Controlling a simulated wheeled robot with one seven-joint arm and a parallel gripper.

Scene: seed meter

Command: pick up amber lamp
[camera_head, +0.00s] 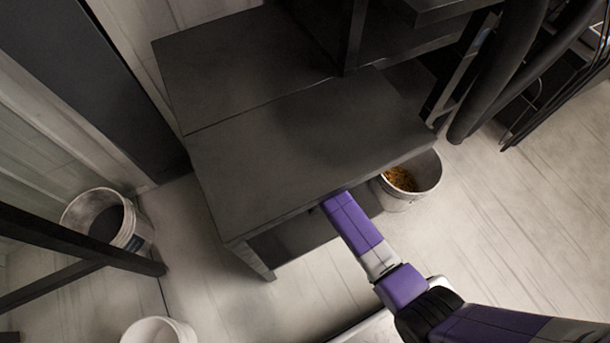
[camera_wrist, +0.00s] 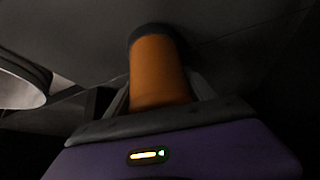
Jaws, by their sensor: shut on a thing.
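The amber lamp (camera_wrist: 158,72) is an orange cylinder with a dark end cap, upright in the middle of the wrist view. My gripper (camera_wrist: 160,92) is shut on it, with a dark finger on each side of its lower part. The lamp's dark end is close to a dark surface above; I cannot tell whether they touch. In the head view the lamp and my fingers are hidden under the front edge of the dark table (camera_head: 300,150), where my purple arm reaches in.
A bucket with orange-brown grains (camera_head: 405,180) stands by the table's right edge. A grey-white bucket (camera_head: 110,220) stands at left and another (camera_head: 160,331) at bottom left. Thick dark hoses (camera_head: 500,70) hang at upper right. Pale floor (camera_head: 530,200) is clear at right.

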